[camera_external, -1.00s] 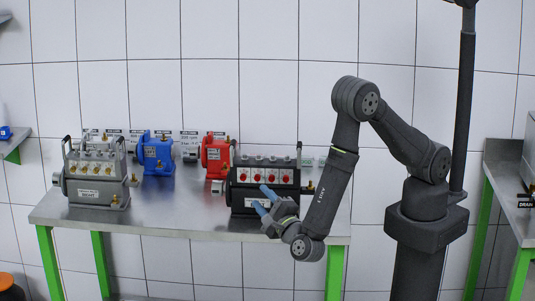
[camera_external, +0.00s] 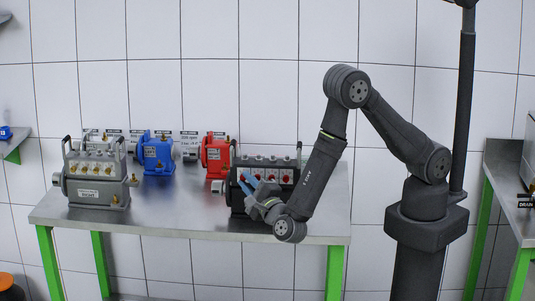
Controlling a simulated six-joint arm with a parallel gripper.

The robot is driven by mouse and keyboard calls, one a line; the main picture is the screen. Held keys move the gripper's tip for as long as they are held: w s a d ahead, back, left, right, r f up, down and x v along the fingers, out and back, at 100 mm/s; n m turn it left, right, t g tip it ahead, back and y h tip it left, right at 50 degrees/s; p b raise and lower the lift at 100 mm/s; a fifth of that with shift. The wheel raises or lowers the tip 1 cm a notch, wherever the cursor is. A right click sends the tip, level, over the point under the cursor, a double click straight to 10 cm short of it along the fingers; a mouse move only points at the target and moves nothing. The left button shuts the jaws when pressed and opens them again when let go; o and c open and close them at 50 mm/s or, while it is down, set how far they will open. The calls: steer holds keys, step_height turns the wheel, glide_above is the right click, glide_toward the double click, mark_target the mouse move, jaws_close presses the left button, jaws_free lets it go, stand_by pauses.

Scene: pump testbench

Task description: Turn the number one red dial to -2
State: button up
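The black pump unit (camera_external: 238,200) stands at the right front of the metal table, with a row of red dials on its face. The red dials (camera_external: 285,178) at the right of the row are in plain view. The leftmost dials are partly hidden by my gripper, and no dial numbers or scale marks can be read.
A grey pump unit (camera_external: 97,190) with yellowish dials stands at the left of the table (camera_external: 180,215). A blue pump (camera_external: 157,155) and a red pump (camera_external: 216,157) stand behind. The table's middle front is clear.

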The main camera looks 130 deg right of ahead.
steer(key=shift+r+n+t+y, duration=0.2)
steer(key=shift+n+t+y, duration=0.2)
steer(key=shift+n, duration=0.3)
jaws_close()
steer(key=shift+a+n+y, duration=0.1)
steer(key=shift+n+y, duration=0.4)
steer(key=shift+n, duration=0.2)
steer(key=o, duration=0.8)
jaws_free()
steer(key=shift+o, duration=0.2)
steer(key=a+f, duration=0.2)
steer(key=a, duration=1.5)
steer(key=shift+w, duration=0.25)
steer(key=shift+f, duration=0.1)
steer(key=d+r, duration=0.2)
steer(key=d, duration=1.5)
steer(key=shift+s+r, duration=0.15)
steer(key=shift+s, duration=0.15)
